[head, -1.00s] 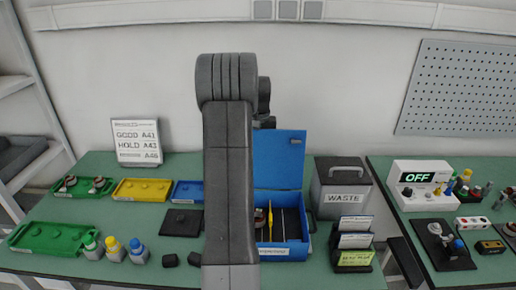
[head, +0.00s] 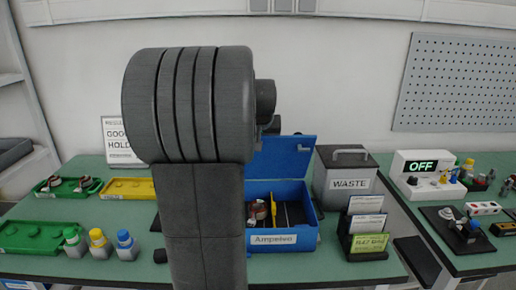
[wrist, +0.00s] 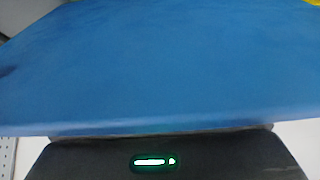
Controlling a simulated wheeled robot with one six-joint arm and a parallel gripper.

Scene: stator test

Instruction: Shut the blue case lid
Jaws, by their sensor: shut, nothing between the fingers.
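The blue case (head: 282,240) stands on the green table with its front label facing me; its left part is hidden behind my arm. Its lid (head: 285,158) is open, raised at the back of the case. In the wrist view the blue lid (wrist: 160,70) fills most of the picture, very close. The dark body of my gripper (wrist: 155,160) shows below its edge, with a green light. The fingertips are hidden, so contact with the lid cannot be told. My gripper is shut and empty.
The grey waste bin (head: 347,203) stands just right of the case, with a card rack (head: 367,248) in front of it. Green trays (head: 30,236), a yellow tray (head: 128,188) and several small bottles (head: 98,243) are at left.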

